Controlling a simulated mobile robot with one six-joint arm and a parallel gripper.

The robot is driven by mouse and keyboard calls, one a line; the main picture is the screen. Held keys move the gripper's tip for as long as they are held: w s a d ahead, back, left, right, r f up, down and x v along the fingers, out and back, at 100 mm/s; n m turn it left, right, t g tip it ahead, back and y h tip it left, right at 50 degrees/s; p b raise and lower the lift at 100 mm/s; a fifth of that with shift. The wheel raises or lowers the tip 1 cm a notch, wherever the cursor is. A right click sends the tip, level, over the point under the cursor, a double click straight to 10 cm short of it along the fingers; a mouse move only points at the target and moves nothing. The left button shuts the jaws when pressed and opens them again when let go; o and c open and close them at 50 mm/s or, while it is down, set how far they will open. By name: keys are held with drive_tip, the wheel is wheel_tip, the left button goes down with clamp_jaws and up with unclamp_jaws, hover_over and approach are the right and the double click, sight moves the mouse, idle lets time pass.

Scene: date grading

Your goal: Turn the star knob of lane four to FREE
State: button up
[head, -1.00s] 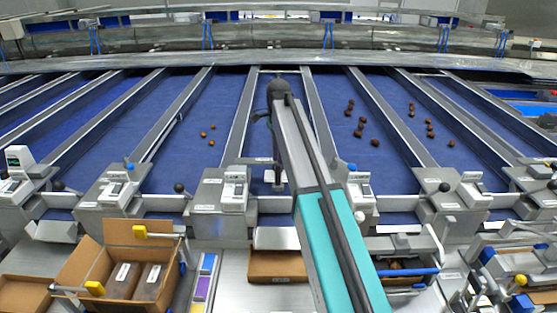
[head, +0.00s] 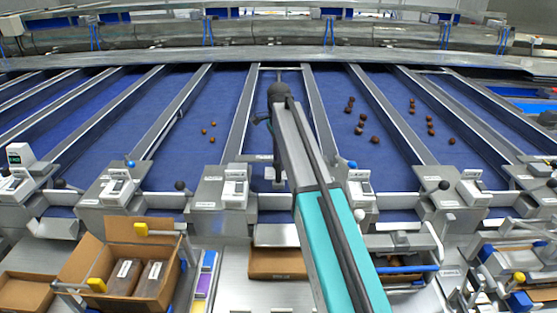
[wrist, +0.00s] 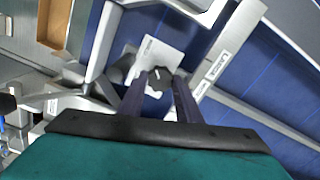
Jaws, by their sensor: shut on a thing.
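My gripper (wrist: 160,88) is shut on a dark star knob (wrist: 156,79) in the wrist view. The fingers stand on either side of it, and it sits in front of a white plate (wrist: 160,55). The fingers cover part of the knob, and its pointing direction is hard to read. Small labels (wrist: 218,68) on the metal rail beside it are too blurred to read. In the head view my gripper (head: 277,178) reaches down at the near end of an empty blue lane, and the knob is too small to make out there.
Blue lanes with metal dividers (head: 239,115) run away from me. Dates (head: 361,125) lie in several lanes. Grey control boxes (head: 221,188) flank my gripper. A cardboard carton (head: 140,233) with dark packs stands at front left, and a shallow brown box (head: 277,263) lies below my gripper.

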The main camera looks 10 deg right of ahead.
drive_tip(key=shift+n, duration=0.4)
drive_tip(key=n, duration=0.3)
drive_tip(key=n+b, duration=0.1)
drive_tip(key=n, duration=0.4)
drive_tip(key=shift+w, duration=0.1)
drive_tip(key=n, duration=0.9)
idle(0.4)
drive_tip(key=o, duration=0.8)
drive_tip(key=shift+c, duration=0.2)
